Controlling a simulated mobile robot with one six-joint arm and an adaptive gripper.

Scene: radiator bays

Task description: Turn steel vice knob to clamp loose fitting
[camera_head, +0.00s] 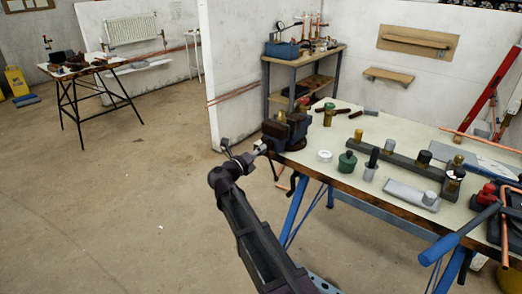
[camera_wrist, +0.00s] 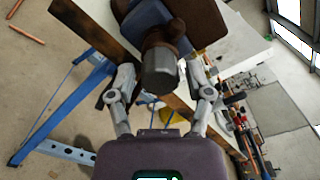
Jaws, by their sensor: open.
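The blue and dark brown vice (camera_head: 285,132) stands at the near left corner of the workbench; it also shows at the top of the wrist view (camera_wrist: 190,20). Its grey steel knob (camera_wrist: 160,72) points toward the wrist camera. My gripper (camera_wrist: 158,82) is open, with one finger on each side of the knob. I see gaps between the fingers and the knob, so it appears not to be gripped. In the head view my gripper (camera_head: 250,154) is at the vice's left end. I cannot pick out the loose fitting for sure; the vice jaws are partly hidden.
The workbench (camera_head: 310,173) holds a white ring (camera_head: 324,156), a green-topped container (camera_head: 347,162), a grey bar with several fittings (camera_head: 405,164) and a blue-handled tool (camera_head: 455,236). A shelf unit (camera_head: 304,75) stands behind the vice. The floor left of my arm is clear.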

